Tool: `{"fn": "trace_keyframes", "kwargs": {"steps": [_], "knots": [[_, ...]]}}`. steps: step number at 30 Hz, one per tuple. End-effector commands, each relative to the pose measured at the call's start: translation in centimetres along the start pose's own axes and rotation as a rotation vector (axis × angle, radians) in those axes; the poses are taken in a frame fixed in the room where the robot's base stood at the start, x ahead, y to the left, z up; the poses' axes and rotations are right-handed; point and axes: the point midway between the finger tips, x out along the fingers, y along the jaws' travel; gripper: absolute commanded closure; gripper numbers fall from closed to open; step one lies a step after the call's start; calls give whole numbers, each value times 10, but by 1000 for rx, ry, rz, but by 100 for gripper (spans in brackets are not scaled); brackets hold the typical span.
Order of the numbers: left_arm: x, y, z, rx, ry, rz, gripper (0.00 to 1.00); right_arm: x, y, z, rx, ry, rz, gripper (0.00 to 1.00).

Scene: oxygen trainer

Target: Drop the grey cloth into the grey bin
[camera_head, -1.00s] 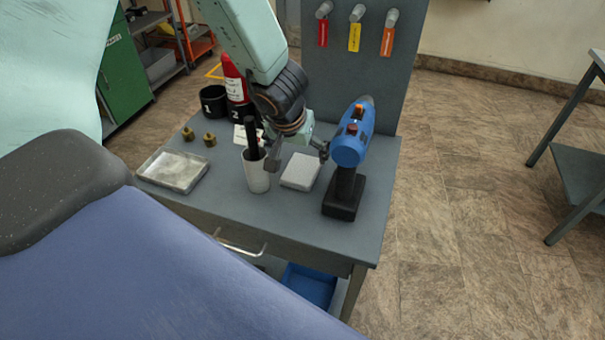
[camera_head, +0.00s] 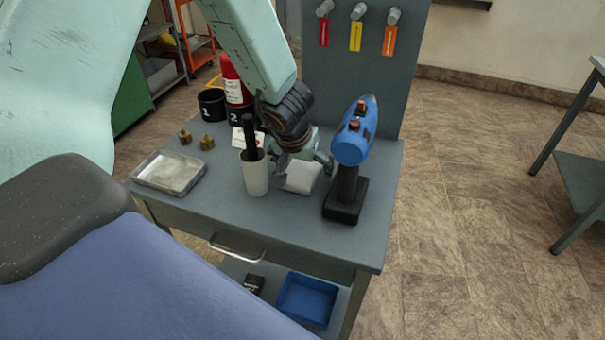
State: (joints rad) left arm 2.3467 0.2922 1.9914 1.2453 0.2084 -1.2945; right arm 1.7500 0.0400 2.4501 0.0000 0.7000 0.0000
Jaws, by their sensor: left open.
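The grey cloth (camera_head: 303,181) is a pale, folded block on the grey worktable, between the white cup and the blue drill. My left gripper (camera_head: 304,168) is open, pointing down, with one finger at the cloth's left side and the other near its right back corner. The gripper hides the back of the cloth, and I cannot tell whether the fingers touch it. The grey bin cannot be surely made out; a grey box (camera_head: 160,74) sits on a far shelf at the left. My right gripper is not in view.
A cup (camera_head: 255,178) with a dark-handled tool stands close left of the gripper. The blue drill (camera_head: 352,145) stands upright close right. A metal tray (camera_head: 169,173), brass fittings and black cups are farther left. A blue tray (camera_head: 307,299) lies below the tabletop.

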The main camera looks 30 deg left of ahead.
Motion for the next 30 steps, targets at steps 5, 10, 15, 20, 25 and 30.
{"fn": "trace_keyframes", "kwargs": {"steps": [5,10,15,20,25,30], "knots": [[2,0,1,0,0,0,6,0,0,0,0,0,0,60],[3,0,1,0,0,0,6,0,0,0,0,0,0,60],[3,0,1,0,0,0,8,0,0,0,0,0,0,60],[3,0,1,0,0,0,22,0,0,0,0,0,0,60],[3,0,1,0,0,0,36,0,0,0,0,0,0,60],[3,0,1,0,0,0,51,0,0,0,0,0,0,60]]}}
